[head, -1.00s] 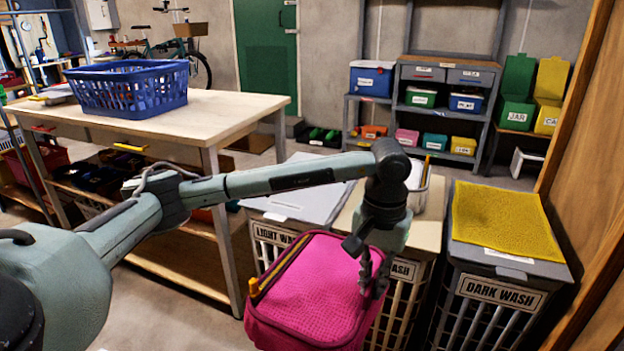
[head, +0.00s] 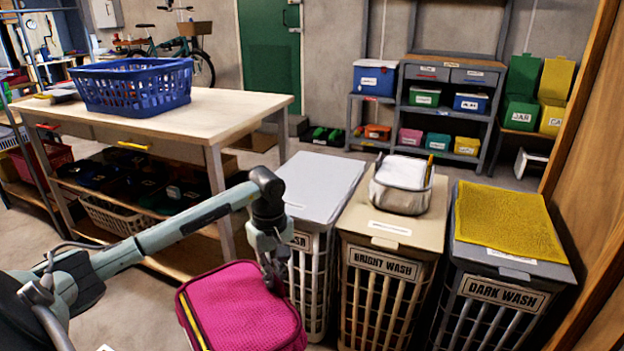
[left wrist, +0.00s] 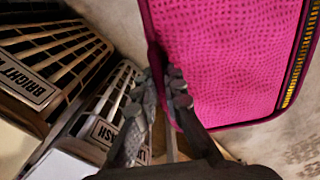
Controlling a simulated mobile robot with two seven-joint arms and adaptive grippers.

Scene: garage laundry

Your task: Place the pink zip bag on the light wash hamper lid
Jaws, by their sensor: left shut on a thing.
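The pink zip bag (head: 243,308) with a yellow zip hangs low in the head view, in front of the hampers. My left gripper (head: 273,278) is shut on the bag's right edge. In the left wrist view the gripper (left wrist: 165,88) pinches the edge of the pink bag (left wrist: 225,60). The light wash hamper has a bare pale grey lid (head: 320,182), behind and to the right of the bag; its front label is mostly hidden by my arm. My right gripper is not in view.
The bright wash hamper (head: 385,262) stands right of it with a white-lined basket (head: 402,185) on its lid. The dark wash hamper (head: 495,295) carries a yellow cloth (head: 507,220). A workbench (head: 225,117) with a blue basket (head: 133,88) stands at left.

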